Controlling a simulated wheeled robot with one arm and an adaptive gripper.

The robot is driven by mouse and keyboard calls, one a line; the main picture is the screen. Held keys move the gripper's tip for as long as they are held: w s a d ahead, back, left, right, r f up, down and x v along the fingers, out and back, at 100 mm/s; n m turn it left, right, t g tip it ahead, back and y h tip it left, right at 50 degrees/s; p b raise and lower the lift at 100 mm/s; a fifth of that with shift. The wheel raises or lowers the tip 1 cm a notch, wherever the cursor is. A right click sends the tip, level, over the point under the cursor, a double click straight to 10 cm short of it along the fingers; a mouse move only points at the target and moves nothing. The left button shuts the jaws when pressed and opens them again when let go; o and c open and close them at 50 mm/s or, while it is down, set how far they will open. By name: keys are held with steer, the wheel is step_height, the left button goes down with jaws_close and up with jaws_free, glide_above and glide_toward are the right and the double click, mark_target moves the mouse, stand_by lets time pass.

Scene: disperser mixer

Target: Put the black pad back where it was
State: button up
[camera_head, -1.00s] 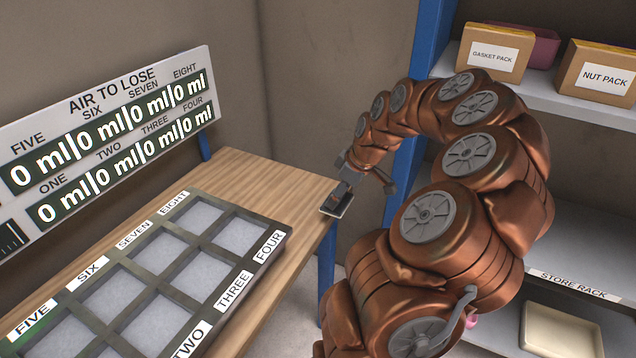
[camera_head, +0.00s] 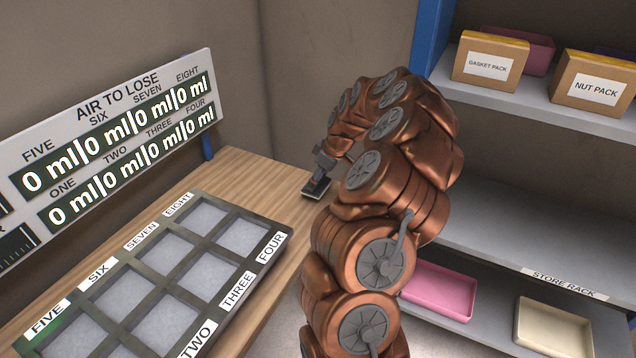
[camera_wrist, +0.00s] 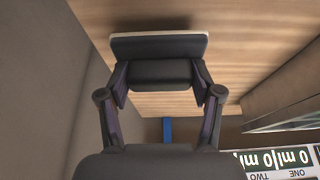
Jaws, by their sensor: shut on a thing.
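My gripper (camera_head: 322,170) is shut on the black pad (camera_head: 316,188) near the back right part of the wooden bench. The pad is a small dark flat piece with a pale edge. In the wrist view the pad (camera_wrist: 150,46) lies across my fingertips (camera_wrist: 160,75) with wood behind it. I cannot tell whether the pad touches the bench top or hangs above it. The tray (camera_head: 262,228) of pale square cells, labelled with number words, lies on the bench to the left of my gripper. My fingers hide part of the pad.
The display board "AIR TO LOSE" (camera_head: 100,102) stands behind the tray, every readable value 0 ml. At right, a store rack (camera_head: 560,283) holds a gasket pack (camera_head: 488,66), a nut pack (camera_head: 594,88), a pink bin (camera_head: 438,290) and a cream bin (camera_head: 553,325). The bench's back corner (camera_head: 250,172) is bare.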

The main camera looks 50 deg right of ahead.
step_height(320, 180, down, 2)
steer(key=shift+s+a+f+p, duration=0.1)
steer(key=shift+p, duration=0.35)
steer(key=shift+f, duration=0.2)
steer(key=shift+f, duration=0.15)
steer(key=o, duration=1)
